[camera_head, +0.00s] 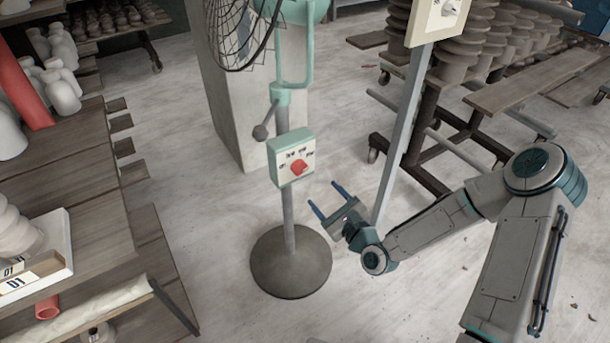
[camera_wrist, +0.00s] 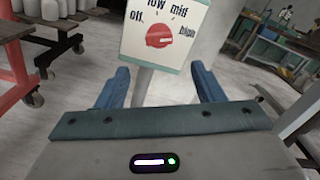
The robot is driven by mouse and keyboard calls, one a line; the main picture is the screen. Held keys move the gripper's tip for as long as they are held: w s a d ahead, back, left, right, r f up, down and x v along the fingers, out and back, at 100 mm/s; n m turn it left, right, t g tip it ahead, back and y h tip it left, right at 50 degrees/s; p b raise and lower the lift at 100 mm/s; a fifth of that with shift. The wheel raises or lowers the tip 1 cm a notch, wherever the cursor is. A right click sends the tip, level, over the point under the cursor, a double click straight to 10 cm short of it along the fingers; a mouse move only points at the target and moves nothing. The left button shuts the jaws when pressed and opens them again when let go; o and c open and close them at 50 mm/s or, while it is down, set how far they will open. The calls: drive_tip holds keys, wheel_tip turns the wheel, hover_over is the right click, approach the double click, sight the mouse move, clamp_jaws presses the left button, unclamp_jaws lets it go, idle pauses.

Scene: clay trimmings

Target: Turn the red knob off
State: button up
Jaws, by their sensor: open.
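The red knob (camera_head: 298,167) sits on the front of a pale green control box (camera_head: 277,149) on the post of a standing fan. In the wrist view the red knob (camera_wrist: 160,34) is in the upper middle of the white panel (camera_wrist: 132,40), with the labels off, low, mid and high around it. The knob's pale mark points to the right, towards high. My gripper (camera_head: 327,199) is open and empty, to the right of and below the box, apart from it. In the wrist view its two blue fingers (camera_wrist: 160,88) stand apart below the panel.
The fan's grey post (camera_head: 288,215) rises from a round dark base (camera_head: 291,262). A square grey pillar (camera_head: 228,100) stands behind. A metal post with a switch box (camera_head: 437,18) is at the right. Shelves with pottery (camera_head: 90,190) line the left. Open floor lies between.

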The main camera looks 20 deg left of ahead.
sight(303, 172)
drive_tip(key=x, duration=1)
drive_tip(key=shift+w+a+b, duration=0.1)
drive_tip(key=shift+a+b, duration=0.15)
drive_tip(key=shift+b, duration=0.15)
drive_tip(key=c, duration=1)
